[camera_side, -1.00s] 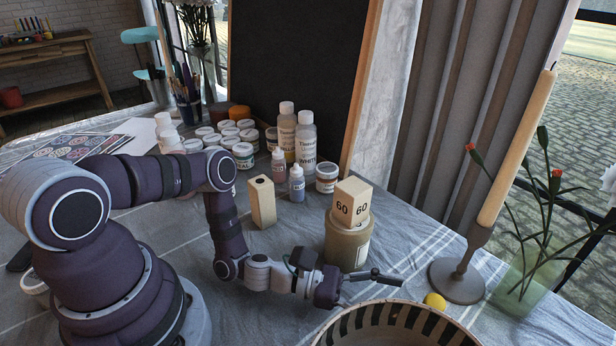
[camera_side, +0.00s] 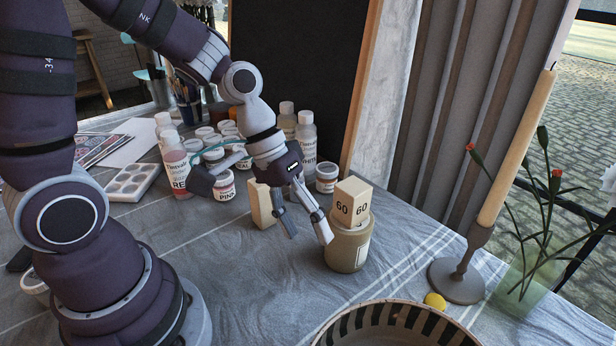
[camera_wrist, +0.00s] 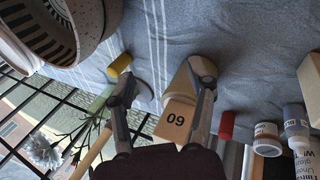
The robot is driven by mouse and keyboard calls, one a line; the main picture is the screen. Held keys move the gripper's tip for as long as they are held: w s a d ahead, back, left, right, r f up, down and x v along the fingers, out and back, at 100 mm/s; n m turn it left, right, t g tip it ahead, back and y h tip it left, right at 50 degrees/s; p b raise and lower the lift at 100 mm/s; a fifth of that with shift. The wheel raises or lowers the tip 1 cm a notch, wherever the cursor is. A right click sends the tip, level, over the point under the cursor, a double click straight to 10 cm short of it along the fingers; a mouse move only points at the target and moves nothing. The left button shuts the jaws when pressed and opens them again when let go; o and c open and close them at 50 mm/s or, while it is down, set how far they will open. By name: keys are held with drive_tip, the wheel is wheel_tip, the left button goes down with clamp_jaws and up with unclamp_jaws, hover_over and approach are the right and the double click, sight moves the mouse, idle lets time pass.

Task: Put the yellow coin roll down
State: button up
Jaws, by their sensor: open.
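The yellow coin roll (camera_side: 435,301) is on the cloth between the striped bowl and the candlestick's base. In the wrist view it is a short yellow cylinder (camera_wrist: 120,64), just beyond the tip of the left finger and apart from it. I cannot tell for certain whether it stands or lies. My gripper (camera_side: 308,236) is raised over the table, left of the jar with the block, fingers pointing down. It is open and empty, well away from the coin roll. In the wrist view the fingertips (camera_wrist: 167,86) are spread wide with only background between them.
The striped bowl (camera_side: 398,310) is at the front. The candlestick (camera_side: 458,280) and a flower vase (camera_side: 525,288) stand right. A block marked 60 (camera_side: 352,202) tops a jar (camera_side: 347,249). Paint bottles and tubs crowd the back. The front-left cloth (camera_side: 260,285) is clear.

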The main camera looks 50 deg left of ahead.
drive_tip(key=shift+o, duration=0.4)
drive_tip(key=s+a+r+m+t+y, duration=0.2)
drive_tip(key=s+a+r+t+y, duration=0.2)
drive_tip(key=r, duration=0.5)
drive_tip(key=s+a+y, duration=0.1)
drive_tip(key=a, duration=0.1)
drive_tip(key=shift+s+a+m, duration=0.15)
drive_tip(key=shift+a+m, duration=0.15)
drive_tip(key=shift+a, duration=0.05)
